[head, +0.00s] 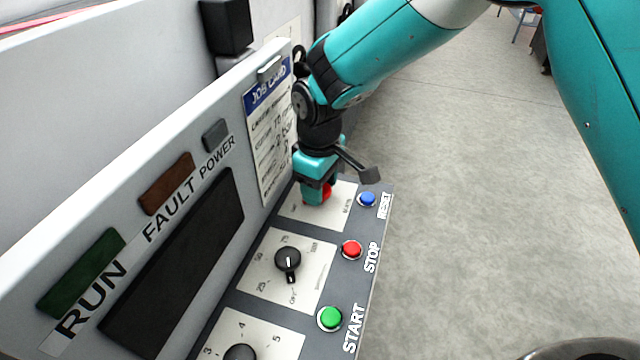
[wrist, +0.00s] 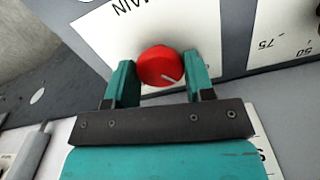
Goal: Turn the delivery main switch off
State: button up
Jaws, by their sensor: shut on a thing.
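The main switch is a red round knob (wrist: 160,66) on a white plate (wrist: 110,30) whose visible lettering reads "MAIN", upside down in the wrist view. A pale pointer line shows on the knob's face, toward its lower right in that view. My gripper (wrist: 163,80) has one teal finger on each side of the knob and is shut on it. In the head view my gripper (head: 318,190) is over the far end of the sloped panel, with a little of the red knob (head: 326,192) showing. The gripper hides most of the plate's markings there.
Blue RESET (head: 367,199), red STOP (head: 352,249) and green START (head: 329,318) buttons line the panel's right edge. A black dial (head: 288,260) sits nearer. A job card (head: 268,130) hangs on the upright board beside my gripper. Open floor (head: 480,200) lies right.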

jog(key=shift+r+n, duration=0.1)
jog(key=shift+n, duration=1)
jog(key=o, duration=0.9)
notch_tip(320, 180, up, 17)
jog(key=b, duration=0.3)
jog(key=shift+r, duration=0.2)
